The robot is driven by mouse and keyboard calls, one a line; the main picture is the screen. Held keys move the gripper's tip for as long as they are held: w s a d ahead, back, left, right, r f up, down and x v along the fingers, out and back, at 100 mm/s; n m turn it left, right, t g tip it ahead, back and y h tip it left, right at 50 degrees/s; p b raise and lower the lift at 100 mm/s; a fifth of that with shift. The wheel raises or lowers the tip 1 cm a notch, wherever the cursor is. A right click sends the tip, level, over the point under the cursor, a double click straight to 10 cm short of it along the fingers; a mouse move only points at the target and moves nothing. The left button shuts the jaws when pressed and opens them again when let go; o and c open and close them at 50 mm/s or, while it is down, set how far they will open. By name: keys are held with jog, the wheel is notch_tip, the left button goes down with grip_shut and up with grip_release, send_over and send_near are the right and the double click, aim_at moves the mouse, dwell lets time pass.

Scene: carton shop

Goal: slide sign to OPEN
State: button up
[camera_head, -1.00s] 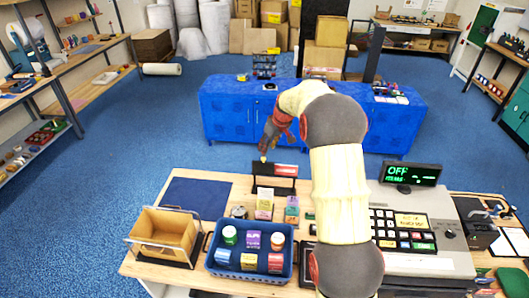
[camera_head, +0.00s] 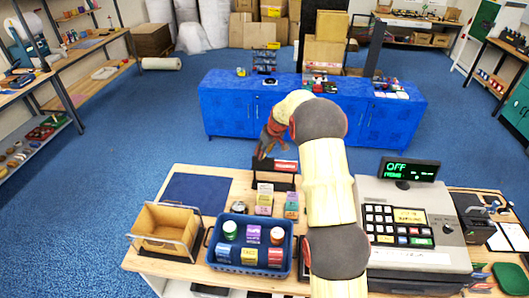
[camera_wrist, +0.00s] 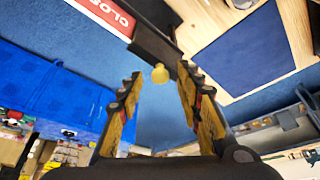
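The sign is a dark frame on the counter (camera_head: 275,178) with a red plate (camera_head: 286,165) at its right part. In the wrist view the red plate (camera_wrist: 103,14) reads CLOSED, partly cut off by the picture edge. A yellow knob (camera_wrist: 160,74) shows beside the dark frame (camera_wrist: 153,38). My gripper (camera_wrist: 159,82) is open, with one finger on each side of the knob in the picture and gaps on both sides. In the head view my gripper (camera_head: 263,154) is over the sign's left end and hides the knob.
A blue basket (camera_head: 250,268) of small boxes and jars, a wooden bin (camera_head: 163,232) and a dark blue mat (camera_head: 197,190) lie left of or before the sign. A cash register (camera_head: 410,220) with an OFF display stands right. Small cartons (camera_head: 265,198) stand just before the sign.

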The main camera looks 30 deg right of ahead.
jog(key=shift+c, duration=1.2)
grip_shut()
